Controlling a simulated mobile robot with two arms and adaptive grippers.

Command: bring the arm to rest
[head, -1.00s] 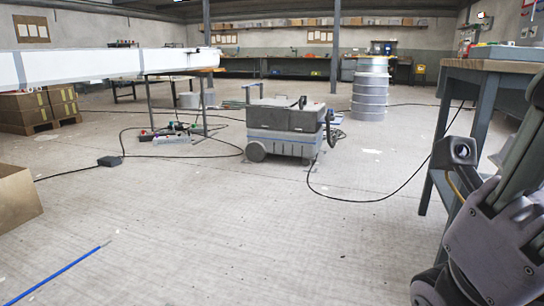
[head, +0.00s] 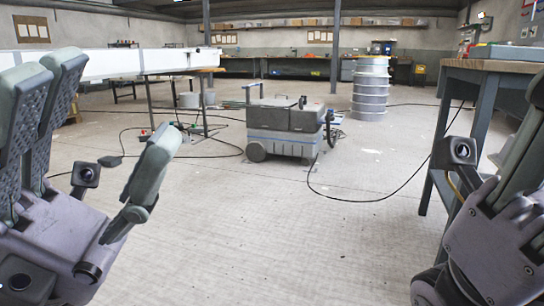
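My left gripper (head: 108,103) is raised at the left of the head view. Its grey-green padded fingers stand apart and nothing shows between them, so it is open and empty. My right gripper (head: 512,185) is at the right edge of the head view, beside the workbench. Its palm and part of a finger show, but its fingertips run out of the picture, so I cannot tell its opening.
A wooden-topped workbench (head: 455,66) stands at the right. A grey wheeled machine (head: 287,130) stands mid-floor, with a stacked metal drum (head: 370,90) behind. A long white mould (head: 120,62) lies at back left. Black cables (head: 375,199) cross the floor. The near middle floor is clear.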

